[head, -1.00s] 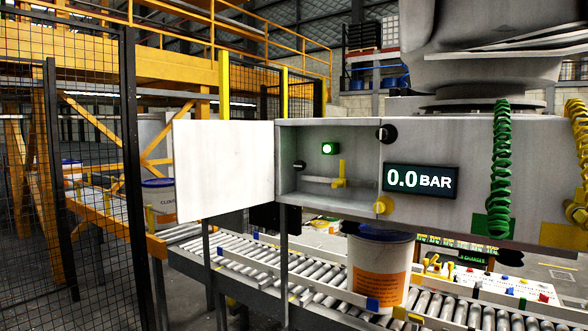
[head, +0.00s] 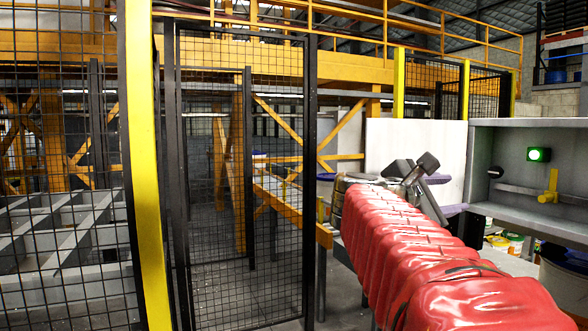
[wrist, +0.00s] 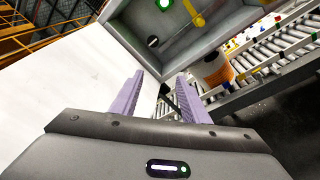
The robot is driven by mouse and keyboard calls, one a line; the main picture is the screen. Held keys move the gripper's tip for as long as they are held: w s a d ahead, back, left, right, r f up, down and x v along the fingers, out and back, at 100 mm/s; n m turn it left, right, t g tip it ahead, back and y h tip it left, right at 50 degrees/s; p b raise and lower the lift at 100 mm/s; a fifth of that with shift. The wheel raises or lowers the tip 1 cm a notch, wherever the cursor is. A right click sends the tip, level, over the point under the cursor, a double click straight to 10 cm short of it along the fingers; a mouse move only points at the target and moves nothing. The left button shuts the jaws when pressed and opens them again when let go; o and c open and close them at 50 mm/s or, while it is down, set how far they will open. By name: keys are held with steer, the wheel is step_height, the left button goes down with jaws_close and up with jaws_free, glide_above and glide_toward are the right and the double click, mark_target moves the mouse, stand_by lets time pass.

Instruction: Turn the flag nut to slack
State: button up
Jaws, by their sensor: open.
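The yellow flag nut (head: 549,187) sits on a horizontal grey rod inside an open grey cabinet (head: 515,222) at the right of the head view. Its flag stands upright. In the wrist view the yellow nut (wrist: 196,16) shows at the top, inside the cabinet. My gripper (head: 448,193) is left of the cabinet, in front of its open white door, apart from the nut. Its two purple fingers (wrist: 160,80) are spread with nothing between them in the wrist view. My red-sleeved arm hides part of the door and cabinet edge.
The white door (head: 405,143) hangs open to the left of the cabinet. A lit green lamp (head: 538,154) and a dark knob (head: 495,171) are inside the cabinet. A roller conveyor (wrist: 270,60) with a pail (wrist: 217,70) lies below. A mesh fence (head: 240,200) stands at left.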

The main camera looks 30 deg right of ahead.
mark_target(494, 173)
steer(key=d+r, duration=0.1)
steer(key=r+h, duration=0.1)
steer(key=r, duration=0.1)
steer(key=shift+s+d+g, duration=0.35)
steer(key=shift+s+g, duration=0.05)
steer(key=shift+d+f, duration=0.1)
steer(key=d, duration=1.3)
steer(key=shift+s+d, duration=0.2)
steer(key=shift+d, duration=0.1)
steer(key=shift+c, duration=0.5)
steer(key=shift+a, duration=0.1)
jaws_close()
